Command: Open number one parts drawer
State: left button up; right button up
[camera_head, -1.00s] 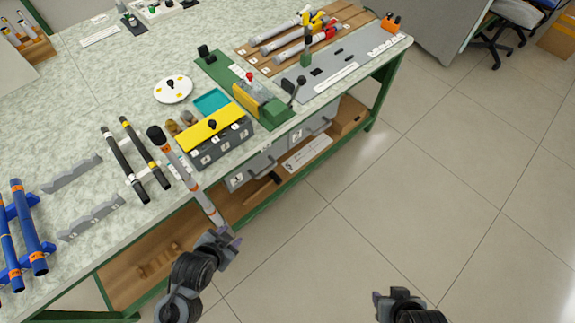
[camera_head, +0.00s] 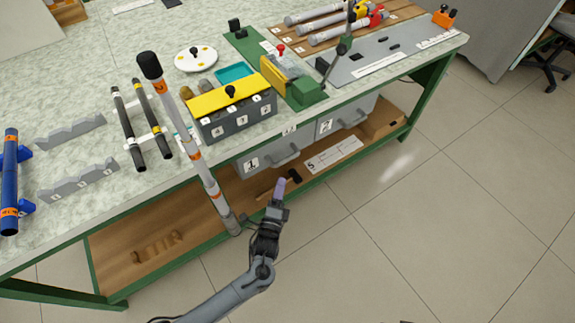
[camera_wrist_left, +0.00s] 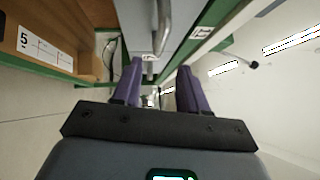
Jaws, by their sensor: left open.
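The number one drawer (camera_head: 250,164) is the left of two grey drawers under the bench top and looks closed. Its bar handle (camera_head: 287,154) sticks out from the front. My left gripper (camera_head: 280,187) is open and empty, just below and in front of this handle. In the left wrist view, the purple fingers (camera_wrist_left: 160,88) are spread, and a metal handle (camera_wrist_left: 163,25) lies ahead, in line with the gap between them. I see no contact. My right gripper is not clearly visible.
Drawer two (camera_head: 330,125) is to the right. A lower wooden shelf (camera_head: 160,225) runs beneath, with a card (camera_head: 333,154) marked 5. The floor (camera_head: 420,220) in front is clear.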

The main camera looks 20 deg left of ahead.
aim_at(287, 158)
pick_arm(q)
jog(key=shift+w+a+r+b, duration=0.25)
jog(key=shift+w+b, duration=0.5)
jog(key=shift+w, duration=1)
jog(key=shift+w+a+r+b, duration=0.25)
jog(key=shift+w+b, duration=0.45)
jog(key=shift+w, duration=1.05)
jog(key=shift+w+a+r+b, duration=0.25)
jog(key=shift+w+b, duration=0.5)
jog(key=shift+w, duration=1)
grip_shut()
